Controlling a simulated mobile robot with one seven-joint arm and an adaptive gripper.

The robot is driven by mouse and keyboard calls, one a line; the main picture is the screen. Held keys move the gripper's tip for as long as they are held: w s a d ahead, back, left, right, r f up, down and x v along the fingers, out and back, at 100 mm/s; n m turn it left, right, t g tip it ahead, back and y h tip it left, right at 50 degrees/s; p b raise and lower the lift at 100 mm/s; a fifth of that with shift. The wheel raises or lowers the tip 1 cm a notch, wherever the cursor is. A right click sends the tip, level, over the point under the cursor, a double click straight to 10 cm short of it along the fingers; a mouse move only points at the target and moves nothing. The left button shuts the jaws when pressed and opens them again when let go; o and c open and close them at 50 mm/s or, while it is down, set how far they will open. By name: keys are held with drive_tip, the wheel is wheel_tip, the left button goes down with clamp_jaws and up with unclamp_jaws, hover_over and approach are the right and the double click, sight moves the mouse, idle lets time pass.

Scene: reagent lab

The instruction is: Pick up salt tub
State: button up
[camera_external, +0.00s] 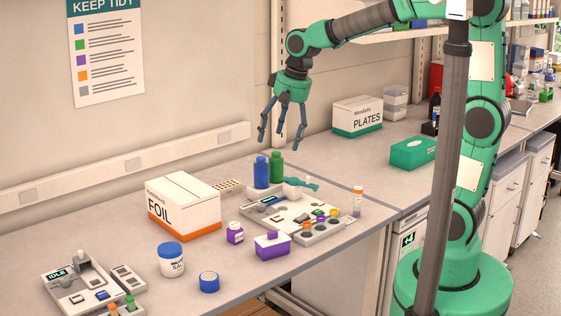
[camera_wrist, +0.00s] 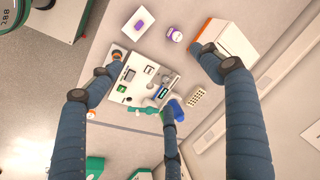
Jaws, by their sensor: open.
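The salt tub (camera_external: 171,265), a white tub with a blue lid and a dark label, stands upright near the front left of the bench in the external view. The wrist view does not show it. My gripper (camera_external: 281,138) is open and empty, high above the back of the bench, well to the right of the tub. Its three spread fingers also fill much of the wrist view (camera_wrist: 165,90).
A FOIL box (camera_external: 183,208) stands behind the tub. A blue round container (camera_external: 209,282) is close on its right and a grey device (camera_external: 80,285) on its left. Purple containers (camera_external: 272,244), a grey tray (camera_external: 300,220) and blue and green bottles (camera_external: 277,167) are farther right.

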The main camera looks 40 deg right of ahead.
drive_tip(key=w+a+f+g+p, duration=0.1)
drive_tip(key=w+a+p, duration=0.2)
drive_tip(key=w+a, duration=0.35)
drive_tip(key=m+g+p, duration=0.3)
drive_tip(key=m+p, duration=0.1)
drive_tip(key=p, duration=0.8)
hover_over(170, 247)
drive_tip(key=w, duration=0.2)
wheel_tip(170, 247, down, 18)
drive_tip(key=shift+s+d, duration=0.2)
drive_tip(key=shift+d, duration=0.2)
drive_tip(key=shift+s+a+f, duration=0.1)
drive_tip(key=shift+s+f, duration=0.05)
drive_tip(key=shift+f, duration=1.2)
drive_tip(key=shift+s+a+f, duration=0.1)
drive_tip(key=shift+s+f, duration=0.1)
drive_tip(key=shift+f, duration=1.2)
drive_tip(key=shift+s+a+f, duration=0.1)
drive_tip(key=shift+s+f, duration=0.05)
drive_tip(key=shift+f, duration=1.2)
drive_tip(key=shift+s+a+f+p, duration=0.15)
drive_tip(key=shift+f+p, duration=0.25)
drive_tip(key=shift+f, duration=0.9)
drive_tip(key=shift+s+a+f+p, duration=0.15)
drive_tip(key=shift+f+p, duration=0.25)
drive_tip(key=shift+f, duration=0.9)
drive_tip(key=shift+d, duration=0.1)
